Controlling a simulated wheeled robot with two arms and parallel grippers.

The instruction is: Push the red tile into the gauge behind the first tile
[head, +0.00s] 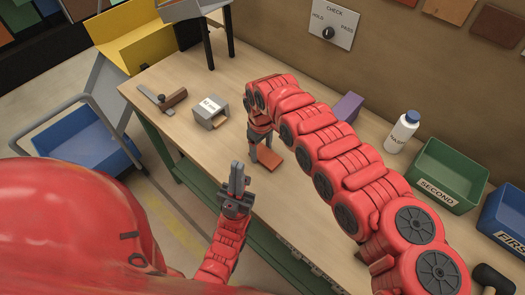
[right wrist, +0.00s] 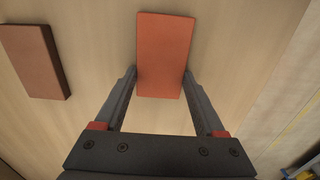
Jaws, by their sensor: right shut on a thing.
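The red tile (head: 268,158) is low over the bench below my right gripper (head: 262,148). In the right wrist view the red tile (right wrist: 165,50) sits between the two fingers of my right gripper (right wrist: 160,85), which is shut on its near end; most of the tile sticks out past the fingertips. The gauge (head: 212,114), a small grey block with a white label, stands on the bench to the left of the tile, apart from it. My left gripper (head: 238,174) points up in front of the bench, its fingers together and empty. I cannot tell whether a tile is inside the gauge.
A brown tile (right wrist: 34,62) lies beside the held one in the right wrist view. A purple block (head: 347,106), a white bottle (head: 402,131), a green bin (head: 449,172) and a blue bin (head: 506,215) stand right.

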